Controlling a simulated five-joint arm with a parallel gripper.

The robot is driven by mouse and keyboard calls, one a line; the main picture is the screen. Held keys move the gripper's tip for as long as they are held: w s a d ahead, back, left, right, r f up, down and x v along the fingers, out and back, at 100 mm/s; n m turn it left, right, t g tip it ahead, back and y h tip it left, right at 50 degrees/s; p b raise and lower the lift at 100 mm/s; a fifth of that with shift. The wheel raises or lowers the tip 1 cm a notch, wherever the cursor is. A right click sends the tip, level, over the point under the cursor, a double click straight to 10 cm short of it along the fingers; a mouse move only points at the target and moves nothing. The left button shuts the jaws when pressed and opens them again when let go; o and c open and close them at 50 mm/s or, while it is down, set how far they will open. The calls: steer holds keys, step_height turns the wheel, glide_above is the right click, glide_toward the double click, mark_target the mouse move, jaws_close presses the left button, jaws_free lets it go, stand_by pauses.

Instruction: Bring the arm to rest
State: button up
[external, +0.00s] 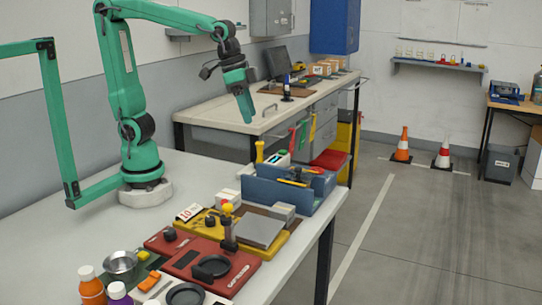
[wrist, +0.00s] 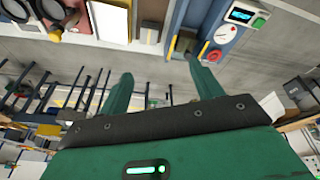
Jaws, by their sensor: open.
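My green arm stands on a pale round base on the white table (external: 60,235). Its forearm reaches right, well above the table. My gripper (external: 248,112) hangs from it, high over the gap in front of the far bench, apart from everything. In the wrist view my gripper (wrist: 160,90) shows two green fingers spread apart, with nothing between them.
Red and yellow trays (external: 190,262) and a blue bin (external: 282,192) with tools crowd the table's right side. Orange and purple bottles (external: 92,285) stand at the front. A bench (external: 225,110) with drawers stands behind. The table's left part is clear.

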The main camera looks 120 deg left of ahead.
steer(key=s+d+f+m+t, duration=0.2)
steer(key=s+d+m, duration=0.2)
steer(key=s+d, duration=0.3)
steer(key=shift+s+m+h, duration=0.4)
steer(key=shift+s, duration=1.6)
